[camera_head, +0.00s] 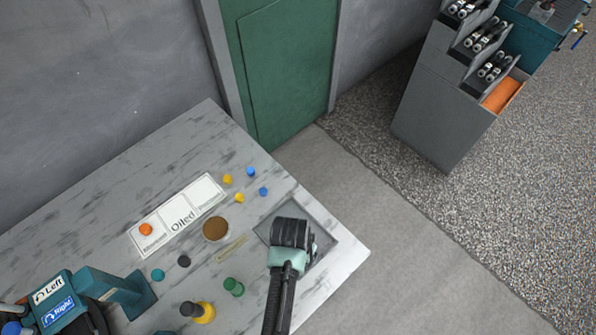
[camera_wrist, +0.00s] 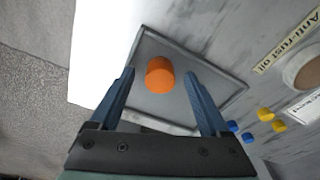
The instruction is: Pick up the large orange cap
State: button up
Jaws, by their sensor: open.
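The large orange cap (camera_wrist: 160,76) sits on a square grey tray (camera_wrist: 217,84) in the wrist view. My gripper (camera_wrist: 160,80) is open above it, with one blue finger to each side of the cap in the picture. I cannot tell how far the fingertips are above the tray. In the head view my gripper (camera_head: 292,238) is over the tray (camera_head: 325,248) near the table's right corner, and it hides this cap. A smaller-looking orange cap (camera_head: 146,229) lies on the white card at the left.
The table (camera_head: 110,180) also holds yellow caps (camera_head: 227,180), blue caps (camera_head: 251,171), a brown round dish (camera_head: 216,229), green pieces (camera_head: 234,287) and a yellow-and-black part (camera_head: 203,312). A teal fixture (camera_head: 115,290) stands at the lower left. A grey cabinet (camera_head: 430,110) stands apart on the floor.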

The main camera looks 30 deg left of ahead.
grip_shut()
dwell(0.3)
jog(key=shift+r, duration=0.15)
